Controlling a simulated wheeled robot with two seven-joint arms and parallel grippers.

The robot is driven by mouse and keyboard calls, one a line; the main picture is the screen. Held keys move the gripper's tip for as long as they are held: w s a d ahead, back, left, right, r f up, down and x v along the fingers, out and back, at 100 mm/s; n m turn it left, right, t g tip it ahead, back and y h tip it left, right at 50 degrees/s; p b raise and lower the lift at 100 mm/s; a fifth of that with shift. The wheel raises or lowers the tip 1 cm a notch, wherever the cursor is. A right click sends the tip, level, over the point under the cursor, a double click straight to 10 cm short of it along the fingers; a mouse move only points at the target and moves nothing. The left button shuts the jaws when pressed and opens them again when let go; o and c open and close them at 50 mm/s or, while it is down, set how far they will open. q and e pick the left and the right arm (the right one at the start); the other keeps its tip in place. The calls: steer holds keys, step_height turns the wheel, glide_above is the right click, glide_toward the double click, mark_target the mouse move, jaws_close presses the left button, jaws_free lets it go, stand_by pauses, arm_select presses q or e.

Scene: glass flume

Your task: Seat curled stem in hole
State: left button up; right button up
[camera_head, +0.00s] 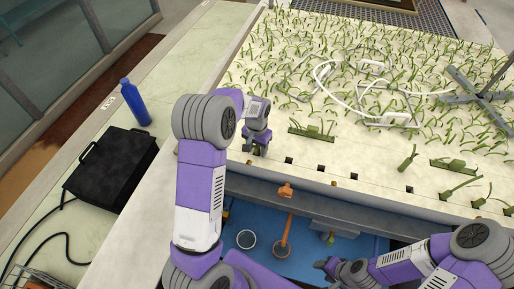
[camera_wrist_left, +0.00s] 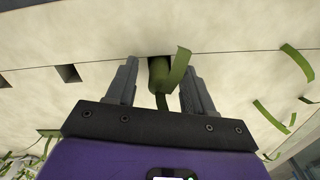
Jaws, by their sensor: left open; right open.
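In the left wrist view, a green stem (camera_wrist_left: 159,76) with a curled, strap-like leaf stands at a dark square hole (camera_wrist_left: 155,60) in the pale board. How deep its foot sits in the hole is hidden. My left gripper (camera_wrist_left: 159,84) is open, with one finger on each side of the stem and gaps visible between. In the head view my left gripper (camera_head: 257,148) is low over the board's near edge, largely covering the stem.
Several empty square holes (camera_head: 320,167) run along the board's near edge. Green stems (camera_head: 408,161) stand or lie to the right. A white cable frame (camera_head: 345,85) lies farther back.

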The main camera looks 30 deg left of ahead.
mark_target(257, 147)
arm_select(q)
step_height(257, 147, up, 7)
steer(key=shift+r, duration=0.15)
stand_by(0.4)
step_height(257, 147, down, 7)
steer(key=shift+f, duration=0.15)
steer(key=shift+r+p, duration=0.5)
steer(key=shift+r, duration=0.05)
steer(key=shift+f, duration=0.15)
